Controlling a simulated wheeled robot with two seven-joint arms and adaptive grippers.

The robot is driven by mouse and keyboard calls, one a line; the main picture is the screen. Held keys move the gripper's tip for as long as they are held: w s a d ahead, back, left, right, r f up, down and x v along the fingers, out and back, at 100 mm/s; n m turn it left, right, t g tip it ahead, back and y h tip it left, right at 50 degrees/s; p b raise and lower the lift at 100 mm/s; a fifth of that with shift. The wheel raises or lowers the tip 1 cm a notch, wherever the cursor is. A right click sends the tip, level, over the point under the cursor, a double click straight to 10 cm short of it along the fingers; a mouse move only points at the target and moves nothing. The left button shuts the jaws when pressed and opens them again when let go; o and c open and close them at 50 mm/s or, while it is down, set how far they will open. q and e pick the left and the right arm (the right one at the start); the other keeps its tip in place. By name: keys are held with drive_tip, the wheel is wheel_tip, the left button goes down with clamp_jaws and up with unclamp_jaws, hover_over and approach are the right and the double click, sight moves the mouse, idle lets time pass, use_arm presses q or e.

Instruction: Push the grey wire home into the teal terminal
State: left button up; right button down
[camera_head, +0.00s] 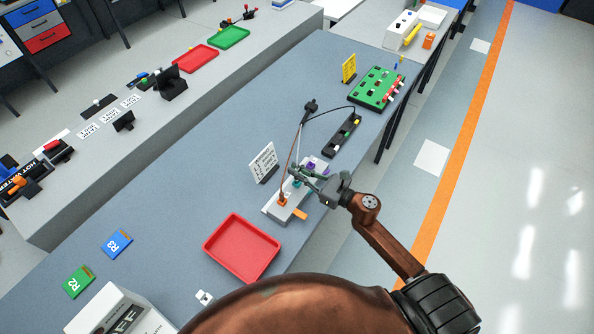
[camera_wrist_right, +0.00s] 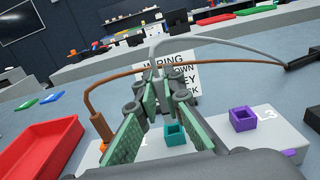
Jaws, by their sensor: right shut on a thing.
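The teal terminal (camera_wrist_right: 175,134) is an open-topped square socket on a pale block (camera_head: 272,208). In the head view the teal terminal (camera_head: 297,183) is partly covered by the gripper. My right gripper (camera_wrist_right: 156,86) is shut on the grey wire (camera_wrist_right: 185,40), which arcs from a black holder down between its fingertips. The gripper (camera_head: 298,172) is above the block near the teal terminal. The wire's lower end is hidden by the fingers, and I cannot tell its gap to the terminal. My left gripper is not in view.
The brown wire (camera_wrist_right: 88,95) ends in the orange terminal (camera_head: 282,201). A purple terminal (camera_wrist_right: 243,118) is on the other side. A white sign (camera_head: 263,162) stands behind the block, and a red tray (camera_head: 242,247) lies beside it. A black strip (camera_head: 341,136) and green board (camera_head: 377,89) are farther off.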

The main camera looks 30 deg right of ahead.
drive_tip(key=shift+b, duration=0.45)
idle(1.4)
drive_tip(key=shift+f+b, duration=1.4)
drive_tip(key=c, duration=2)
unclamp_jaws()
drive_tip(key=shift+r, duration=0.1)
drive_tip(key=v, duration=1.2)
